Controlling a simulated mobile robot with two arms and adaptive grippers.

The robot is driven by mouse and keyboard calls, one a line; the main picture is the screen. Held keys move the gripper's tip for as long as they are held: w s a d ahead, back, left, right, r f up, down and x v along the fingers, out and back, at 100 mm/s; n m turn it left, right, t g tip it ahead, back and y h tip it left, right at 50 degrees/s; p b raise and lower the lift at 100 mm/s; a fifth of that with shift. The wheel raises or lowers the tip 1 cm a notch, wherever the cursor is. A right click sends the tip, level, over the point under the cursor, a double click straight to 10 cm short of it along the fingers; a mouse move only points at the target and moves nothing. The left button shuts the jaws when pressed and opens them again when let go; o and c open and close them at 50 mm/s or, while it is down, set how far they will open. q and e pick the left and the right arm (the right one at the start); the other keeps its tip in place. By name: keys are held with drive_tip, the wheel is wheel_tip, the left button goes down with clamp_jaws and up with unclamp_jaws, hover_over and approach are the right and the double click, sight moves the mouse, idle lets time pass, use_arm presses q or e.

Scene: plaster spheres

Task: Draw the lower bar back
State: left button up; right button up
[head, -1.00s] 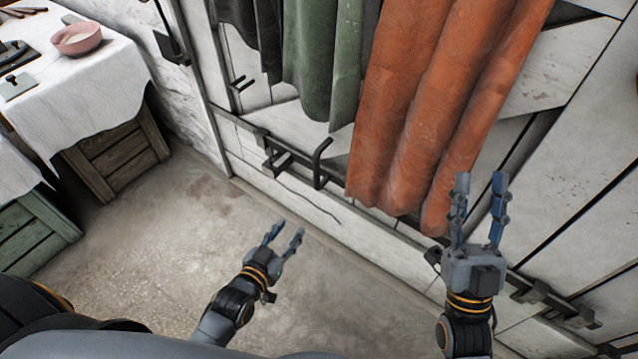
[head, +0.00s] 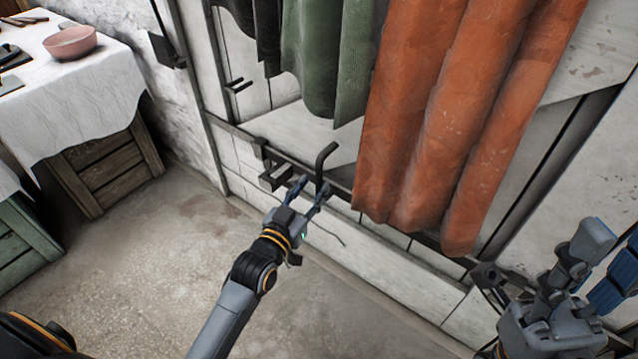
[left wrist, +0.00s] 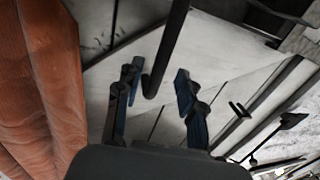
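The lower bar (head: 344,188) is a dark metal bar running low along the pale wooden front, partly hidden behind the hanging cloth. Its bent handle (head: 322,160) stands up from it, left of the orange cloth. My left gripper (head: 310,184) is open at the foot of this handle. In the left wrist view the handle (left wrist: 167,50) comes down between the two open fingers, with a gap visible on both sides. I cannot tell whether it is fully inside the grasp. My right gripper (head: 606,255) is open and empty at the lower right.
Orange cloth (head: 440,120) and green cloth (head: 322,60) hang just above the bar. A dark bracket (head: 272,178) sits left of the handle. A white-covered table (head: 80,90) with a pink bowl (head: 70,43) stands at the upper left. The floor (head: 170,240) in front is clear.

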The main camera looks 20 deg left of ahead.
sight(317, 181)
use_arm(q)
drive_tip(key=shift+w+d+b, duration=0.2)
drive_tip(key=shift+w+b, duration=0.05)
drive_tip(key=shift+w, duration=0.8)
drive_tip(key=shift+w+d+b, duration=0.15)
drive_tip(key=shift+w+b, duration=0.1)
drive_tip(key=shift+w, duration=0.75)
clamp_jaws()
